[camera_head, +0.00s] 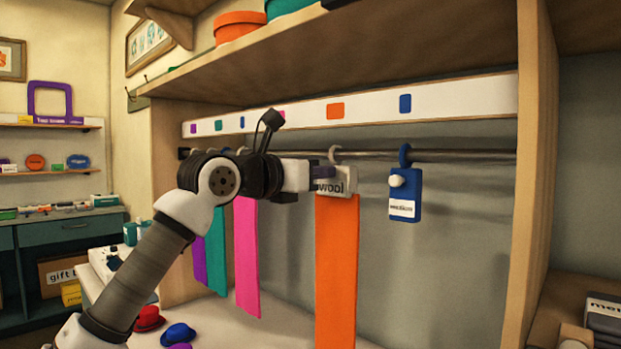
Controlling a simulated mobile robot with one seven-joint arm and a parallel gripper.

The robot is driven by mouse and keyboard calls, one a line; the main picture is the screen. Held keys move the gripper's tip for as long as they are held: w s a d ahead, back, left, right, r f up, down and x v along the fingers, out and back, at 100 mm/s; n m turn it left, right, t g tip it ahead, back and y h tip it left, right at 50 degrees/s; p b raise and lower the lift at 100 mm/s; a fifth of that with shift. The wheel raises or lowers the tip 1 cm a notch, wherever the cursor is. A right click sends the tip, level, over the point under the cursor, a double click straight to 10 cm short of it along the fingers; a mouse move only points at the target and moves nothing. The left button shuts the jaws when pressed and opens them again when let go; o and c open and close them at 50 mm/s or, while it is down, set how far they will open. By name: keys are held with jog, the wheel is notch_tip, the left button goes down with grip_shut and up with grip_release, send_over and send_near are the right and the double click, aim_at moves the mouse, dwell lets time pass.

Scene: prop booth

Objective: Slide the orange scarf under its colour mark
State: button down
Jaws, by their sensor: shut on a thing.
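The orange scarf (337,265) hangs from a pale block marked "wool" (334,183), whose hook goes over the rail (455,154). The orange colour mark (335,110) is on the white strip above the rail. In this slanted view the scarf's hook appears almost straight below that mark. My gripper (318,177) comes from the left and is shut on the scarf's block. The fingertips are partly hidden at the block's left side. The scarf hangs straight down, its lower end cut off by the picture edge.
A blue tag (404,205) with a white knob hangs on the rail to the right, with a gap between. Pink (246,255), teal (215,255) and purple (199,262) scarves hang to the left, partly behind my arm. A wooden upright (533,170) stands at the right end.

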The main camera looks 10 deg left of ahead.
jog(key=shift+r, duration=0.1)
jog(key=c, duration=1.4)
grip_release()
jog(key=shift+s, duration=0.1)
jog(key=shift+o, duration=0.2)
jog(key=b+v, duration=0.2)
jog(key=v, duration=1.1)
jog(key=shift+s+a, duration=0.2)
jog(key=shift+s, duration=0.1)
